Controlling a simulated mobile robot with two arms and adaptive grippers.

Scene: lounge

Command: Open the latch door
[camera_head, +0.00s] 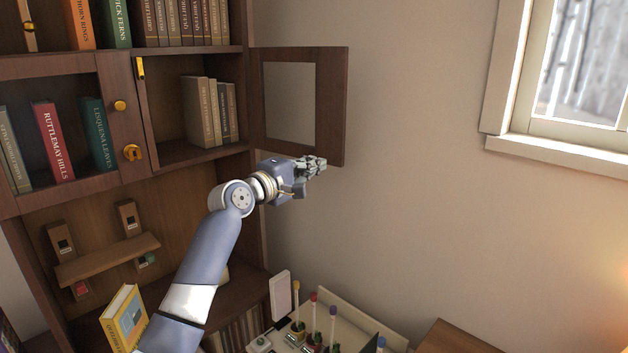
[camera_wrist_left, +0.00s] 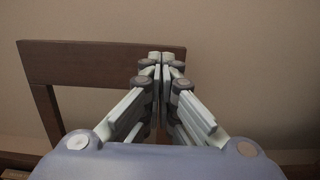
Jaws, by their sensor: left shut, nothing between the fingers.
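The latch door (camera_head: 332,110) is a dark wooden frame around a pane. It stands swung wide open on the right side of the bookcase, out along the wall. Its compartment shows open, with books inside. The door's frame also shows in the left wrist view (camera_wrist_left: 80,62). My left gripper (camera_head: 318,165) is shut and empty at the door's lower edge; the head view does not settle whether it touches. In the left wrist view its closed fingertips (camera_wrist_left: 166,62) overlap the door's frame. A brass latch piece (camera_head: 132,152) sits on the post left of the compartment. My right gripper is out of view.
The bookcase holds books (camera_head: 205,108) on several shelves. A second door with a brass knob (camera_head: 120,105) is left of the open compartment. Below, a small wooden shelf (camera_head: 108,258) and a yellow book (camera_head: 125,315) sit near my left arm. A window (camera_head: 575,75) is at right.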

